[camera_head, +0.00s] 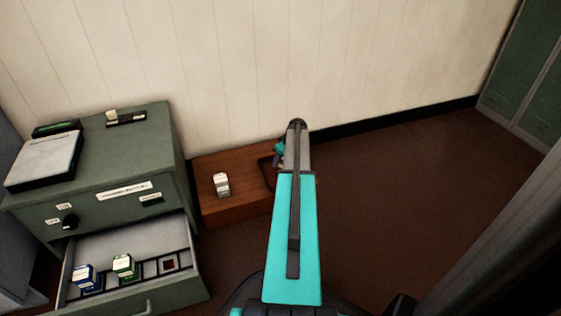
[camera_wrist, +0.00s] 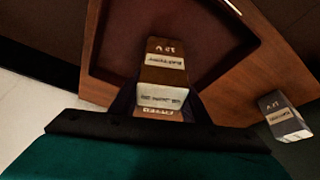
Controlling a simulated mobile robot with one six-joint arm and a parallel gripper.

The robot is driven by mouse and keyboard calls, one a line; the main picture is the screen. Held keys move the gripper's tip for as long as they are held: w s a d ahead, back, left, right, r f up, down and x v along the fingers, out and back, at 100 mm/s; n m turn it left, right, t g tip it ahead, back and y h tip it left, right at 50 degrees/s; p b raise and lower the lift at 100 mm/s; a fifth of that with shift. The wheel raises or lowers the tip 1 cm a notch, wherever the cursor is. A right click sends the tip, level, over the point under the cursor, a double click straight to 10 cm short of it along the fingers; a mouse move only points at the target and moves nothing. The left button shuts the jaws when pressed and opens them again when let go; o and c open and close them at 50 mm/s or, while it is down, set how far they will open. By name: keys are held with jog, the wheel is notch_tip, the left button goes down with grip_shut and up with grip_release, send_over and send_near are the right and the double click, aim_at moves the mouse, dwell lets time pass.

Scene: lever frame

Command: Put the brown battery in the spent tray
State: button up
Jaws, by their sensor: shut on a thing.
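The brown battery (camera_wrist: 165,70) shows in the wrist view, with a pale label and a white band. My gripper (camera_wrist: 160,103) is shut on it, with a dark finger on each side. Behind it in that view lies the dark red recessed spent tray (camera_wrist: 118,45) in a wooden surround; whether the battery touches the tray floor, I cannot tell. In the head view, only the tray's left edge (camera_head: 266,167) shows beside my arm. My gripper (camera_head: 279,152) is mostly hidden there behind my arm, and the brown battery cannot be made out.
A grey-white battery (camera_head: 221,185) stands on the wooden bench (camera_head: 236,210), left of the tray. A green cabinet (camera_head: 110,160) stands at left. Its open drawer (camera_head: 178,288) holds a blue battery (camera_head: 86,277), a green battery (camera_head: 124,266) and an empty slot (camera_head: 169,265). Floor at right is clear.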

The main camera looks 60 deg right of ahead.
jog(key=o, duration=1.4)
jog(key=shift+f, duration=0.1)
jog(key=shift+o, duration=0.2)
jog(key=p+v, duration=0.4)
jog(key=v, duration=0.8)
jog(key=shift+p, duration=0.35)
jog(key=shift+s+a, duration=0.1)
